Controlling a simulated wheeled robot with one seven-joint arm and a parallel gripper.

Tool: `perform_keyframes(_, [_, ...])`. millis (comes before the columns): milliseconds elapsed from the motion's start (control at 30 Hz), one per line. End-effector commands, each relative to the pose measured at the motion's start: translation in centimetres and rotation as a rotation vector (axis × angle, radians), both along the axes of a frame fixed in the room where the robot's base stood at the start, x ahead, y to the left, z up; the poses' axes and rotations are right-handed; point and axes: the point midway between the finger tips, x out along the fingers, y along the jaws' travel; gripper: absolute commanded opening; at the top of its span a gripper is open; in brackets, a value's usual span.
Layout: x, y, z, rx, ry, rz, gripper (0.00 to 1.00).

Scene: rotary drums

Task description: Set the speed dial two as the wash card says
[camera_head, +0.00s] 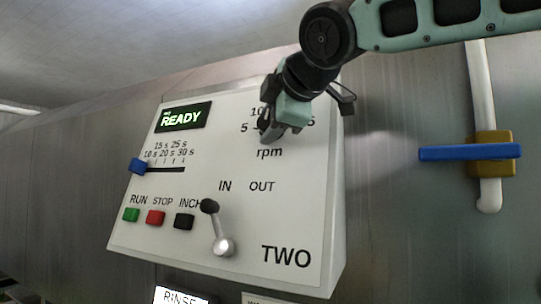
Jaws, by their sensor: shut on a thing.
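The control panel (290,215) marked TWO is a white sloped box on a metal wall. Its rpm speed dial sits at the upper right, under the figures 10, 5 and a partly covered one ending in 5; my gripper hides the dial itself. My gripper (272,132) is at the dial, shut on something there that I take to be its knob. The dial's pointer position cannot be seen. The wash card cannot be told for sure; part of a card reading RINSE (181,296) shows at the bottom edge, its lower part cut off.
The panel has a lit READY display (183,118), a blue time slider (138,166), green RUN (131,215), red STOP (156,218) and black INCH (184,221) buttons. An IN/OUT lever (217,230) stands below the dial. A blue valve handle (469,153) is on a pipe at right.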

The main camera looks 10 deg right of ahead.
Motion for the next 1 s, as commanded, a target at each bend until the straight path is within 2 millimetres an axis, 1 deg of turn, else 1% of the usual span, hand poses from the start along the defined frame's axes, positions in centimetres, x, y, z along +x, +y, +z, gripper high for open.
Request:
perform_keyframes(33, [0.04, -0.13, -1.29, 0.027, -0.019, -0.014, 0.25])
perform_keyframes(67, [0.02, -0.1, -1.34, 0.042, -0.03, -0.022, 0.25])
perform_keyframes(600, [0.0, 0.03, -1.44, 0.338, -0.223, -0.151, 0.25])
perform_keyframes(1000, [0.04, 0.12, -1.08, 0.476, -0.312, -0.212, 0.25])
